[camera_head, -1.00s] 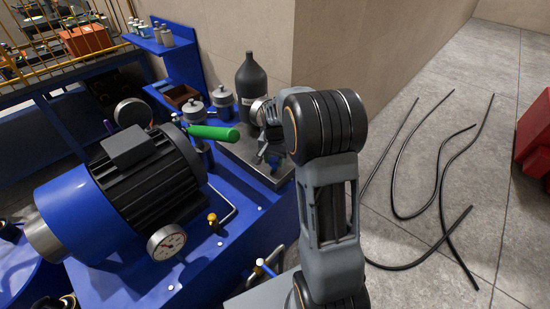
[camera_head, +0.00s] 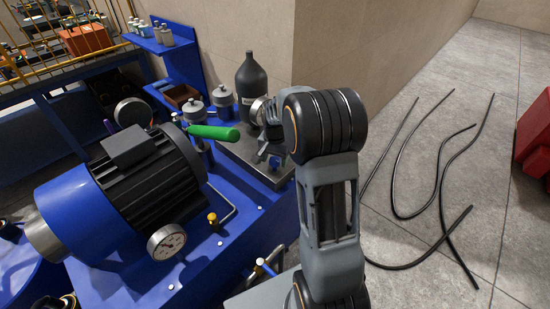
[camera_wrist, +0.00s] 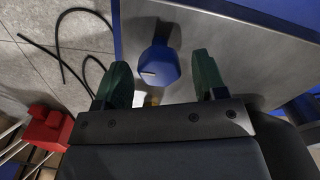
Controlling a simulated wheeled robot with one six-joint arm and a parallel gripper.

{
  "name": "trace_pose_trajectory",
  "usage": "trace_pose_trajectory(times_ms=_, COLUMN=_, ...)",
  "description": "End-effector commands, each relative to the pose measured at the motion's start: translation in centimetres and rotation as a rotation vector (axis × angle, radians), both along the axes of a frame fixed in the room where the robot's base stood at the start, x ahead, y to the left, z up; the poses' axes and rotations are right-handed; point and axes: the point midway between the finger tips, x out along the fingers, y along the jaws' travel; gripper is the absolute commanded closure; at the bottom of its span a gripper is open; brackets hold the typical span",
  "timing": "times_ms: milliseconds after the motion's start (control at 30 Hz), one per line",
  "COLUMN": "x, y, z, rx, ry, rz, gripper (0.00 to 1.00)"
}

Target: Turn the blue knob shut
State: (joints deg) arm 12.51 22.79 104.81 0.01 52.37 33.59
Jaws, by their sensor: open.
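My gripper (camera_wrist: 161,77) is open, with one dark green finger to the left of the knob and one to the right. Gaps show on both sides, and neither finger visibly touches the knob. In the head view my gripper (camera_head: 269,147) is small and dark, over the grey block at the right end of the blue bench. There the wrist partly hides the knob's surroundings.
A green-handled lever (camera_head: 213,132) sticks out just left of my gripper. A blue motor (camera_head: 85,213) fills the left. Black hoses (camera_head: 398,165) lie on the floor at right.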

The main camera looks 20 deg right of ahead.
Motion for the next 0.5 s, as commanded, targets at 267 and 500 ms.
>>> trace_pose_trajectory(times_ms=267, x=0.1, y=0.0, z=3.0, rx=-0.001, ry=-0.004, rz=0.0, gripper=0.35)
trace_pose_trajectory(times_ms=500, x=0.1, y=0.0, z=8.0, rx=-0.001, ry=-0.004, rz=0.0, gripper=0.35)
